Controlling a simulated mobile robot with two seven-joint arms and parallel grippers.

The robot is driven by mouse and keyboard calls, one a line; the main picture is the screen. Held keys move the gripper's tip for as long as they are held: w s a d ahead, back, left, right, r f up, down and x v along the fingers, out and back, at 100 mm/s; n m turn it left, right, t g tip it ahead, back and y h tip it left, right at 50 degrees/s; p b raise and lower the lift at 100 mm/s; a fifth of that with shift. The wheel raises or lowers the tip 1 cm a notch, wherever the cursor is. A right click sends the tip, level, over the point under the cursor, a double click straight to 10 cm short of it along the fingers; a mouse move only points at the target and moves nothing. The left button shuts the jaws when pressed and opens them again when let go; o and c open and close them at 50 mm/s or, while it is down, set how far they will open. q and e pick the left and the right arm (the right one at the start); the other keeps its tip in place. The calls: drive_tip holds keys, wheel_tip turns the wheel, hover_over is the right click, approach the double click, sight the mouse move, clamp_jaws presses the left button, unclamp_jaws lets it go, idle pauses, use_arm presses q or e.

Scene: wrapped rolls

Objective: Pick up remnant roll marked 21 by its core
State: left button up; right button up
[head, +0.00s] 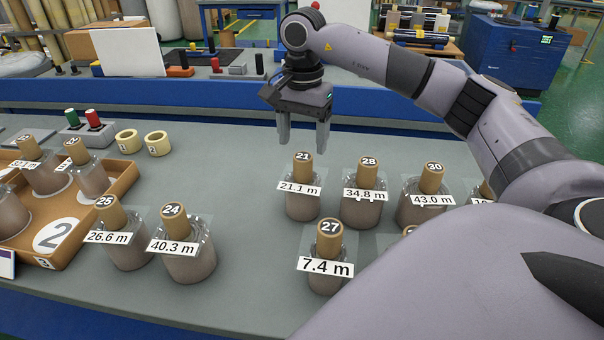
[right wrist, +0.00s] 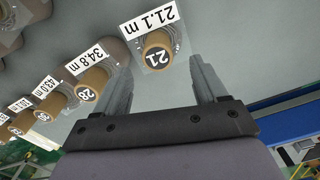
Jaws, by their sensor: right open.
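The remnant roll marked 21 (head: 302,200) stands upright on the grey table, wrapped, with a tan core on top and a 21.1 m label. My right gripper (head: 303,140) is open and empty, pointing down above and just behind this roll's core. In the right wrist view, the core of roll 21 (right wrist: 158,52) shows beyond the fingertips, roughly between them, and my open right gripper (right wrist: 163,75) does not touch it. My left gripper is not in view.
Roll 28 (head: 363,198) stands close to the right of roll 21, with roll 30 (head: 422,203) beyond it. Roll 27 (head: 326,260) stands in front. Rolls 24 (head: 187,253) and 25 (head: 122,242) stand left beside a cardboard tray (head: 121,192). Table left of roll 21 is clear.

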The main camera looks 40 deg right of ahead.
sight(303, 156)
drive_tip(key=shift+s+a+f+p, duration=0.1)
drive_tip(key=shift+s+f+p, duration=0.05)
drive_tip(key=shift+f, duration=1.6)
drive_tip(key=shift+s+a+f+p, duration=0.1)
drive_tip(key=shift+f+p, duration=0.05)
drive_tip(key=shift+f, duration=1.6)
clamp_jaws()
